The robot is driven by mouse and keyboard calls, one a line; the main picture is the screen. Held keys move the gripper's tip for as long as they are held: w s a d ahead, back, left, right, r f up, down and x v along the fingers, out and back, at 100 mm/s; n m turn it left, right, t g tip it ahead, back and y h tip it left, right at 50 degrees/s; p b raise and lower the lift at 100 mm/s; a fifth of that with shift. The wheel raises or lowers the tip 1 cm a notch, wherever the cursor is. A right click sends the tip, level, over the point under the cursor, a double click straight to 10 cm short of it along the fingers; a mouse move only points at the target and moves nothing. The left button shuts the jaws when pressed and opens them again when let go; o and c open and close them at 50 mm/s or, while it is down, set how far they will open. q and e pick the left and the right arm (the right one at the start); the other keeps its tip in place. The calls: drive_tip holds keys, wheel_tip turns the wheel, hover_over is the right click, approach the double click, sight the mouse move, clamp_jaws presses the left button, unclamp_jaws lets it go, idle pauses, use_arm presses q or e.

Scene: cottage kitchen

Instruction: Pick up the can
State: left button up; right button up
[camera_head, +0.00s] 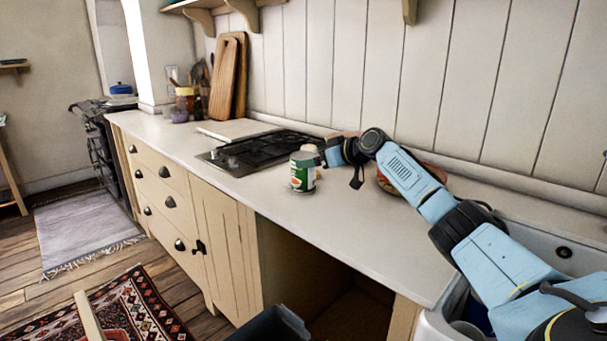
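A can (302,174) with a green and white label stands upright on the pale countertop, just in front of the hob. My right arm reaches in from the right. My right gripper (337,165) is low over the counter, immediately to the right of the can. A dark finger-like part hangs down on its right side. The side towards the can is small and partly hidden, so I cannot tell whether it touches the can or how far the fingers are apart. My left gripper is not in view.
A black gas hob (262,150) lies behind the can. Cutting boards (229,77) and a utensil pot (187,97) stand at the back wall. A round dish (385,183) is partly hidden behind my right arm. The counter front (330,225) is clear.

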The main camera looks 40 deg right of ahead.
sight(303, 181)
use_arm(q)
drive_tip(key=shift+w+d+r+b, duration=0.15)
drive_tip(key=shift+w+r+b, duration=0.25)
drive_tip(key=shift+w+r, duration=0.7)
use_arm(e)
drive_tip(key=shift+x, duration=2)
drive_tip(key=shift+c, duration=0.4)
drive_tip(key=c, duration=1)
